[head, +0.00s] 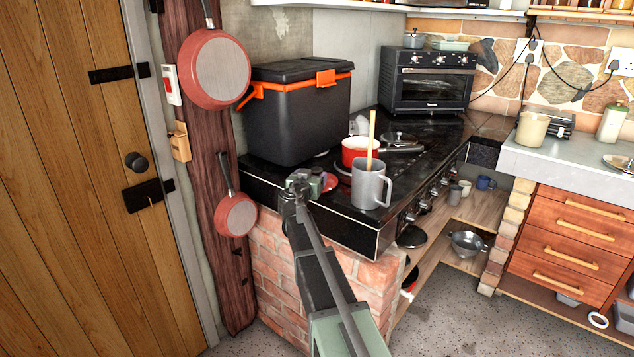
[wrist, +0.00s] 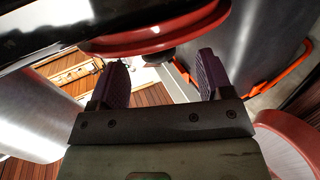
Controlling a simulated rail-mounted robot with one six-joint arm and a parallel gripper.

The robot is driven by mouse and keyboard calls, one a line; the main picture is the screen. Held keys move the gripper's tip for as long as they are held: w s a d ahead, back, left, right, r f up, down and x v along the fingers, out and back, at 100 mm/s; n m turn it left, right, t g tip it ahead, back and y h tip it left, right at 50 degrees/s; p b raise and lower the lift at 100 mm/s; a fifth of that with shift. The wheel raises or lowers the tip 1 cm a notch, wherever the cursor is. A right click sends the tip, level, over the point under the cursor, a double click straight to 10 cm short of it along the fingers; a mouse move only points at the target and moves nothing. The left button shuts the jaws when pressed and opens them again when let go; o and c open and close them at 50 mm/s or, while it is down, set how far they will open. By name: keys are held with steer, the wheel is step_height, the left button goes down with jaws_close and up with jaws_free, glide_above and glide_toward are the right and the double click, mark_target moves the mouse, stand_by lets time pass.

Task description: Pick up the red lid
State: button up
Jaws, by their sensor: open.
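The red lid (head: 331,182) lies at the near edge of the black cooktop, between the black cooler and the grey mug, partly hidden behind my gripper (head: 312,181). In the wrist view the lid (wrist: 165,36) is a red disc edge across the top, just beyond my fingertips. I cannot tell whether a finger touches the lid.
The grey mug (head: 369,188) with a wooden stick stands close on the right. The black cooler (head: 300,115) with orange handles stands behind on the left. A red pot (head: 358,150) is behind the mug. A red pan (head: 236,215) hangs on the post at left.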

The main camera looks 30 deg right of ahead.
mark_target(315, 172)
steer(key=x, duration=0.5)
steer(key=shift+d+r, duration=0.15)
steer(key=shift+s, duration=0.1)
steer(key=shift+c, duration=0.2)
